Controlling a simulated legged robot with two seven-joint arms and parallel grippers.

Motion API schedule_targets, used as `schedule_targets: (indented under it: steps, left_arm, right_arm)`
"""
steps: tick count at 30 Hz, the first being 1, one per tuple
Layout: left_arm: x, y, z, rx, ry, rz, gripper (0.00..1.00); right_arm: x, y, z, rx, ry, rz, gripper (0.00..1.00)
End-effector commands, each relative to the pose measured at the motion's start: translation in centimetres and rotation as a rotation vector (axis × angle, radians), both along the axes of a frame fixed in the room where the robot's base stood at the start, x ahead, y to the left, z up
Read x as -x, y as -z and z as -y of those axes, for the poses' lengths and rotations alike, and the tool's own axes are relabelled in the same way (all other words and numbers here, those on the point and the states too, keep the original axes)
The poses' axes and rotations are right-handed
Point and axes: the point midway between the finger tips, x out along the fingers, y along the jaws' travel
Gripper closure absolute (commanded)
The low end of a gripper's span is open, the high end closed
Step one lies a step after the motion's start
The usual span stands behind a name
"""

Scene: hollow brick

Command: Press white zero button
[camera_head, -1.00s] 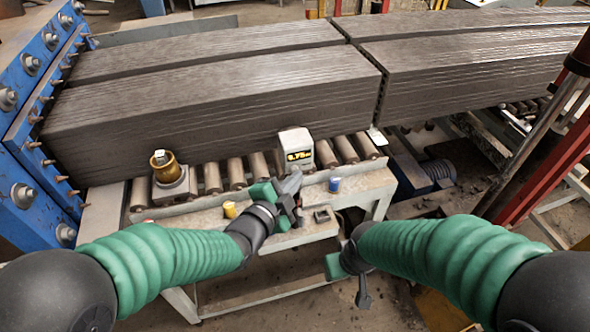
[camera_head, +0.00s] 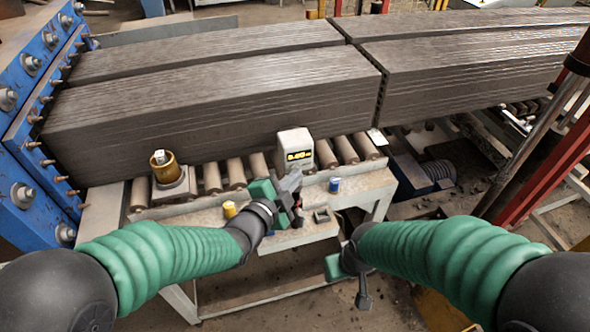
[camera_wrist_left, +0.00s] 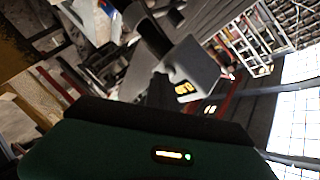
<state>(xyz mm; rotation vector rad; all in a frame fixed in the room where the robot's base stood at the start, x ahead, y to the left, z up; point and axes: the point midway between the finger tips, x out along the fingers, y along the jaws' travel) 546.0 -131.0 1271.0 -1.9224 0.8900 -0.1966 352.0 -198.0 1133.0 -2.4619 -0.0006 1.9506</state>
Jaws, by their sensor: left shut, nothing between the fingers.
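A pale box with a yellow lit display (camera_head: 297,157) stands at the front edge of the rollers; the digits are too small to read surely. In the left wrist view the box (camera_wrist_left: 197,68) shows grey, with its display partly visible. I cannot make out a white zero button in either view. My left gripper (camera_head: 297,180) is shut and empty, just in front of and below the box's display in the picture; I cannot tell whether it touches anything. My right gripper (camera_head: 363,296) hangs low in front of the bench, apart from the box; its jaw state is unclear.
A yellow cylinder (camera_head: 230,209) and a blue cylinder (camera_head: 335,184) stand on the bench. A brass-coloured pot (camera_head: 165,167) stands left on the rollers. Long grey brick columns (camera_head: 210,105) fill the space behind. A blue bolted machine (camera_head: 30,130) stands far left.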

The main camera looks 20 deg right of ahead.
Motion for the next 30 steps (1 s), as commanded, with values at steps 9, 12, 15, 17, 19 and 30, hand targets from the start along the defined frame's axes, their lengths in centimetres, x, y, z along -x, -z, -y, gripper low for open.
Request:
schedule_targets:
  steps: [9, 12, 15, 17, 19, 30]
  left_arm:
    - [1.6, 0.1, 0.2, 0.001, 0.0, 0.001, 1.0]
    - [1.7, 0.0, 0.2, 0.0, -0.001, 0.001, 1.0]
    - [1.7, 0.0, 0.2, 0.0, 0.0, 0.0, 1.0]
    - [1.7, 0.0, 0.2, 0.0, 0.0, 0.0, 1.0]
    - [1.9, 0.1, 0.2, 0.0, 0.001, 0.001, 1.0]
    - [5.5, 0.2, 0.3, 0.0, 0.002, 0.002, 1.0]
  right_arm:
    - [0.0, 1.0, 0.0, 0.0, 0.0, 0.0, 0.53]
    - [0.0, 0.9, 0.0, 0.0, 0.0, 0.0, 0.53]
    - [0.0, 0.9, 0.0, 0.0, 0.0, 0.0, 0.53]
    - [0.0, 0.9, 0.0, 0.0, 0.0, 0.0, 0.53]
    - [0.0, 1.1, 0.0, 0.0, 0.0, 0.0, 0.53]
    - [0.0, 2.6, 0.0, 0.0, 0.0, 0.0, 0.53]
